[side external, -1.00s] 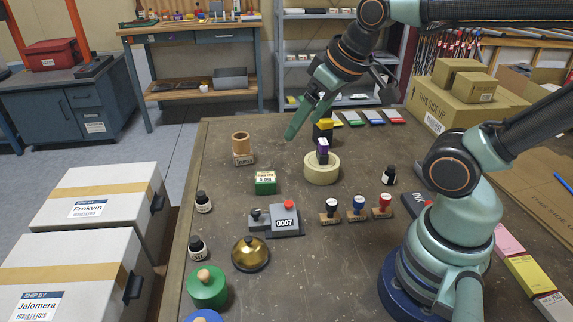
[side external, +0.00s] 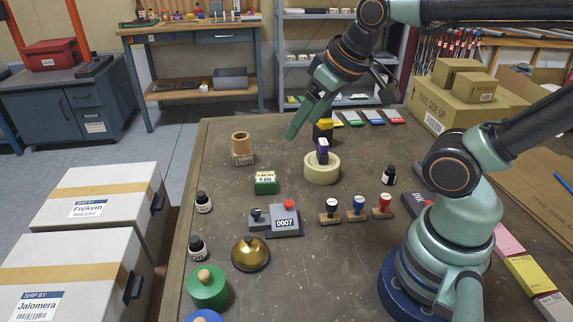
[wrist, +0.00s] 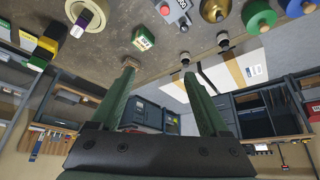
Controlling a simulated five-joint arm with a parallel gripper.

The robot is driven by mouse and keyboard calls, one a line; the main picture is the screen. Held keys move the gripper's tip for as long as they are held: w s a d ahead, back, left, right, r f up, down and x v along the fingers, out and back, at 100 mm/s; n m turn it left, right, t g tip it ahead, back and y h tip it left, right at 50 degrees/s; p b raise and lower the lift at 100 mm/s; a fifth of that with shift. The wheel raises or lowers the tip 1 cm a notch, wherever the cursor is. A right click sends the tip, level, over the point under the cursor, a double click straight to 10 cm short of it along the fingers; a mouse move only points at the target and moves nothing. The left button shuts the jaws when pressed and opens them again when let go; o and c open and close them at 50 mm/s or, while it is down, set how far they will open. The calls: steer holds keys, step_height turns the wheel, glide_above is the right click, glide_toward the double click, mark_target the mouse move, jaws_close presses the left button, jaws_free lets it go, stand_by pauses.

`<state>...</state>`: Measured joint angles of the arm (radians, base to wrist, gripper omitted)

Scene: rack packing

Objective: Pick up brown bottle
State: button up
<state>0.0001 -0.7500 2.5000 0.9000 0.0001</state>
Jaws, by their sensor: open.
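No bottle looks clearly brown. Small dark bottles with black caps and pale labels stand upright on the table: one at the left edge (side external: 203,202), one nearer the camera (side external: 197,248), and one right of the tape roll (side external: 389,176). Two bottles also show in the wrist view, one (wrist: 185,58) close to the right fingertip in the picture and one (wrist: 223,41) further right. My gripper (side external: 303,128) is open and empty above the back of the table, apart from all the bottles. Its two green fingers also show spread in the wrist view (wrist: 160,70).
Bare table (side external: 330,275) lies in front.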

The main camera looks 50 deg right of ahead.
steer(key=d+f+m+g+h, duration=0.1)
steer(key=d+f+m+g, duration=0.1)
steer(key=d+m, duration=0.5)
steer(key=m+g+y, duration=0.1)
steer(key=m+g, duration=0.3)
steer(key=m, duration=0.8)
glide_above(392, 167)
step_height(392, 167, down, 10)
steer(key=f, duration=0.5)
steer(key=shift+s+d+f, duration=0.2)
steer(key=shift+d+f, duration=0.1)
steer(key=shift+f, duration=0.1)
steer(key=shift+w+a+f, duration=0.1)
steer(key=shift+a+f, duration=0.05)
steer(key=shift+f, duration=1.25)
steer(key=shift+w+a+f, duration=0.1)
steer(key=shift+a+f, duration=0.05)
steer(key=shift+f, duration=1.25)
jaws_close()
